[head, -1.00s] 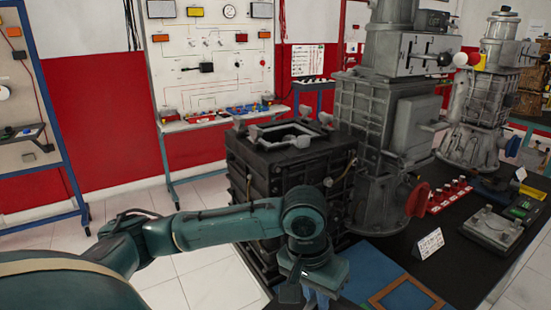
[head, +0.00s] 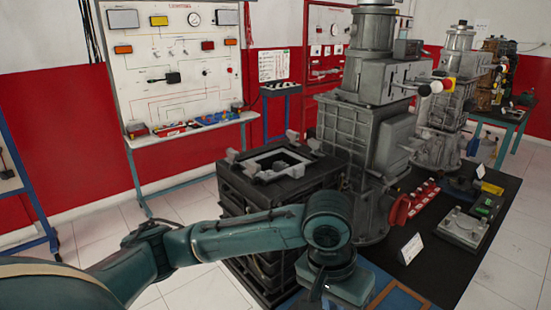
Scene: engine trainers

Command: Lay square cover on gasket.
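A light grey square frame (head: 258,167) lies around the opening on top of the black engine block, left of centre. A brown square outline (head: 376,299) lies on the blue mat at the bottom edge, partly cut off; it looks like the gasket. A flat grey square plate with two raised knobs (head: 462,227) lies on the black table at the right; it may be the square cover. My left gripper (head: 322,291) points down at the bottom edge, in front of the block and left of the brown outline. Its fingertips are not clear. My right gripper is out of view.
A white card (head: 410,249) and red-topped parts (head: 425,193) are on the table (head: 442,268). A wall panel (head: 175,60) stands behind.

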